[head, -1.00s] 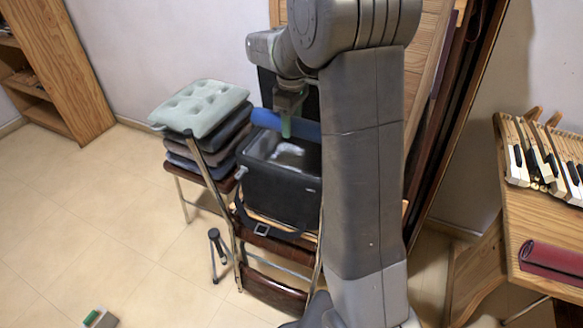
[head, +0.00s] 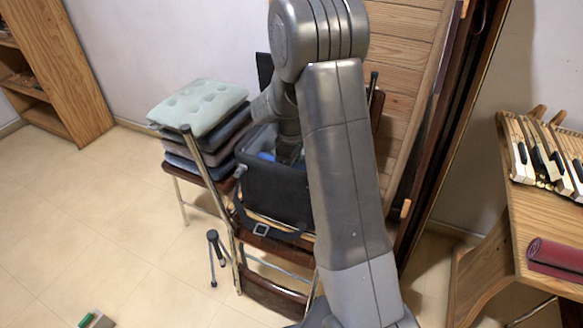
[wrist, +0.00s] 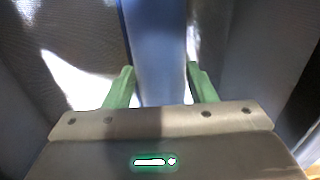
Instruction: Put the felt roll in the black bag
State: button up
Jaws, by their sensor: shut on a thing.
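The black bag (head: 272,190) stands open on a chair, left of my arm in the head view. My gripper is lowered into its mouth, and its fingers are hidden there. The blue felt roll (head: 266,156) shows a small part just inside the bag's opening. In the wrist view, my gripper (wrist: 160,78) has its green fingers on both sides of the blue roll, shut on it. Dark bag walls rise on both sides of the roll. Whether the roll touches the bag's bottom cannot be seen.
Stacked cushions (head: 202,107) stand close to the bag's left. The folding chair's frame (head: 213,195) rises in front. A wooden table (head: 548,225) with piano keys (head: 545,155) and a dark red roll (head: 557,257) is at the right. The floor at left is mostly clear.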

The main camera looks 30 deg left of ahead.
jog(key=shift+f, duration=0.2)
jog(key=o, duration=1.1)
jog(key=shift+c, duration=0.2)
jog(key=shift+r, duration=0.1)
notch_tip(320, 180, up, 12)
jog(key=p, duration=0.2)
jog(key=shift+r, duration=0.1)
